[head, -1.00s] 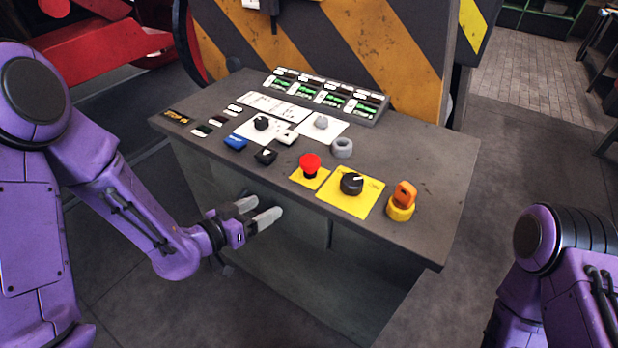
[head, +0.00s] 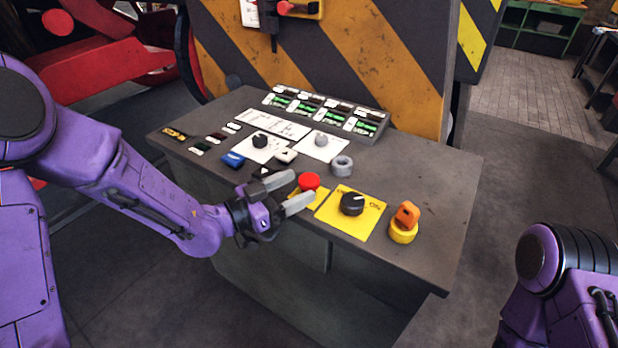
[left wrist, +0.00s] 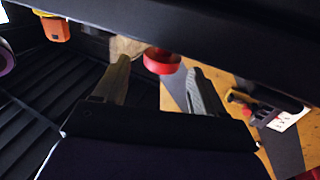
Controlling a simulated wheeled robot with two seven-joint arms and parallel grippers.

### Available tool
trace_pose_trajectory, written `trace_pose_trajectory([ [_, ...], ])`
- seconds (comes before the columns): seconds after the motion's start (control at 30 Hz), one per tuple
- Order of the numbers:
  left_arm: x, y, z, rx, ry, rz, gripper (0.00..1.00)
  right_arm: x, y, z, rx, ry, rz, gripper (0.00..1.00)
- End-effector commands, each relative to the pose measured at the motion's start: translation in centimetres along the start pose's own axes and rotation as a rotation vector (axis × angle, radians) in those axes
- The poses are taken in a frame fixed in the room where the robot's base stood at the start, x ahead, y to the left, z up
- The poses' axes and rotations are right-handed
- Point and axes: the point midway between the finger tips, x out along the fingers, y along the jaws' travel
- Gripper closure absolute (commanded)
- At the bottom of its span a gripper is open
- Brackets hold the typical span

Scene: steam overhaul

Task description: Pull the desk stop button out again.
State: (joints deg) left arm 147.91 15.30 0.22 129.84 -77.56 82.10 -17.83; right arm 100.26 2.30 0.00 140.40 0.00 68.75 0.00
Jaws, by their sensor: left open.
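The red desk stop button (head: 308,181) stands on a yellow plate (head: 321,199) near the front edge of the desk (head: 420,200). My left gripper (head: 291,189) is open just left of the button, its two grey fingers pointing at it. In the left wrist view the red button (left wrist: 161,61) shows between and beyond the fingertips of my left gripper (left wrist: 160,72). I cannot tell whether a finger touches it. My right arm shows at the lower right of the head view, but its gripper is out of view.
A black rotary knob (head: 352,204) on a yellow plate sits right of the button. An orange-and-yellow key switch (head: 405,222) is farther right. A striped panel (head: 340,50) rises behind the desk.

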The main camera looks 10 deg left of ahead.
Motion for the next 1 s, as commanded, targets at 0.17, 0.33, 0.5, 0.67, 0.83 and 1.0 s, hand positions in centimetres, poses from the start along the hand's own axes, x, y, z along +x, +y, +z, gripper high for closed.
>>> trace_pose_trajectory([
  [0.17, 3.1, 0.0, -0.1, 0.001, -0.002, 0.001, 0.29, -0.7, 0.0, -0.3, 0.000, 0.001, 0.000, 0.57],
  [0.33, 4.3, 0.0, 0.0, 0.000, 0.000, 0.000, 0.29, -0.8, 0.1, -0.3, 0.000, 0.001, 0.000, 0.57],
  [0.5, 4.3, 0.0, 0.0, -0.001, 0.000, -0.001, 0.29, -0.7, 0.1, -0.3, 0.000, 0.001, 0.000, 0.57],
  [0.67, 4.3, 0.0, 0.0, -0.001, 0.000, -0.001, 0.68, -0.7, 0.0, -0.3, 0.000, 0.001, 0.000, 0.57],
  [0.83, 4.3, 0.0, -0.1, -0.001, 0.000, -0.001, 1.00, -0.8, 0.1, -0.3, 0.000, 0.001, 0.000, 0.57],
  [1.0, 4.3, 0.0, -1.6, -0.001, 0.000, -0.002, 1.00, -1.7, 0.1, -0.7, 0.000, 0.001, 0.000, 0.57],
])
